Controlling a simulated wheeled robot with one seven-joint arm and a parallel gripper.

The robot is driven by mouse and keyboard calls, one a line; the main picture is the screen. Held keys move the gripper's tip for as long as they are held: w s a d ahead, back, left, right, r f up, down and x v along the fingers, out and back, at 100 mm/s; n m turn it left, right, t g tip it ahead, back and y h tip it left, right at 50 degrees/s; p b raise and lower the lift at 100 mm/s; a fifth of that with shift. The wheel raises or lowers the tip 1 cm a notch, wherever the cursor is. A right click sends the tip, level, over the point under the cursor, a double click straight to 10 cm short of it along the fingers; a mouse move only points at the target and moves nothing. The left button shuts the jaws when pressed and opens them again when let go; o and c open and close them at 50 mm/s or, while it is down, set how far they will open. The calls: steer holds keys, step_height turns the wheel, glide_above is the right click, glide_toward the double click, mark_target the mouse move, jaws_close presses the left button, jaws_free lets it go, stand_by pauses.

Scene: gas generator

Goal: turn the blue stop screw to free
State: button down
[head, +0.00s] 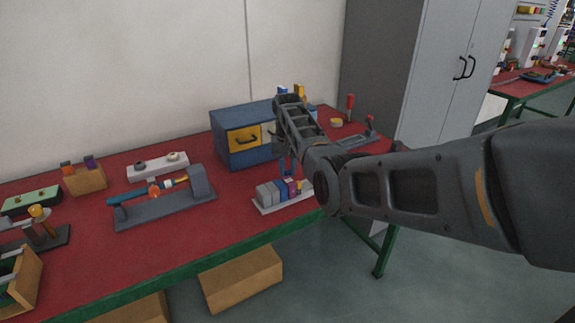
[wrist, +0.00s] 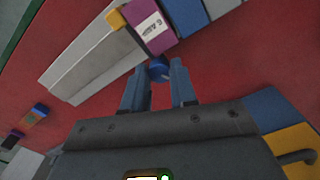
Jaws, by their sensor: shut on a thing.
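The blue stop screw (wrist: 159,71) shows in the wrist view as a small round blue head beside a purple block (wrist: 150,27) with a white label. My gripper (wrist: 158,84) has its two blue-grey fingers on either side of the screw and is shut on it. In the head view my gripper (head: 289,170) points down just behind the row of grey, blue and purple blocks (head: 276,191) on a pale rail. The screw itself cannot be made out there. How far it is turned cannot be told.
A blue cabinet with a yellow drawer (head: 244,138) stands close behind my gripper. A grey fixture with a blue-handled tool (head: 165,200) lies to the left. The red table's green front edge (head: 190,262) is near the blocks.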

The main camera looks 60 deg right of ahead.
mark_target(287, 171)
steer(key=n+p, duration=0.1)
steer(key=n, duration=0.4)
steer(key=shift+w+n, duration=0.1)
steer(key=shift+n, duration=0.2)
stand_by(0.5)
steer(key=c, duration=0.9)
jaws_free()
steer(key=shift+r, duration=3.9)
